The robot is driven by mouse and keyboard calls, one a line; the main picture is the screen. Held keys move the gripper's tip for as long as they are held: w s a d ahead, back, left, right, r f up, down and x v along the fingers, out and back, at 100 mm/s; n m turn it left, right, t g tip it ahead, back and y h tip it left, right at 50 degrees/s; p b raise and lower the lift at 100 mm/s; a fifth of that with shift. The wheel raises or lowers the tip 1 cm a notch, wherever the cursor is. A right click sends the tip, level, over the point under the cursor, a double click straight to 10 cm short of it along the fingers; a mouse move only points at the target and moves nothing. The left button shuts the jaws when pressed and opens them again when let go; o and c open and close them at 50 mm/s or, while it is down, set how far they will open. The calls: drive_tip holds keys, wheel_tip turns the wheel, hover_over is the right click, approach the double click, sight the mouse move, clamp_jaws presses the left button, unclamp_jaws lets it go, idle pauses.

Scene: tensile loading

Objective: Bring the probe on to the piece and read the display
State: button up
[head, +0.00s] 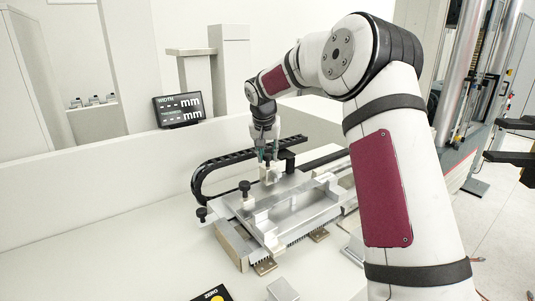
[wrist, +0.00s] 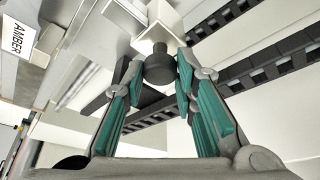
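My gripper (head: 267,152) points down over the back of the silver measuring fixture (head: 300,212). In the wrist view, its teal-padded fingers (wrist: 160,70) stand close on both sides of a black knob (wrist: 160,68) and appear to touch it. The knob is joined to a pale block (wrist: 163,18), which also shows under the fingers in the head view (head: 269,174); it seems to be the probe's carriage. The display (head: 180,110) reads WIDTH and THICKNESS with dashes and "mm", no numbers. The probe tip and the piece cannot be made out clearly.
A yellow-dotted ZERO pad (head: 213,294) and a small metal block (head: 283,290) lie in front. The bench at left is clear. An AMBER label (wrist: 21,38) shows in the wrist view.

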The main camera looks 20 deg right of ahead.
drive_tip(key=s+d+p, duration=0.1)
drive_tip(key=s+p, duration=0.2)
drive_tip(key=s, duration=0.4)
drive_tip(key=shift+d, duration=0.2)
drive_tip(key=shift+s, duration=0.1)
drive_tip(key=o, duration=1)
drive_tip(key=shift+r, duration=0.1)
drive_tip(key=v, duration=1.2)
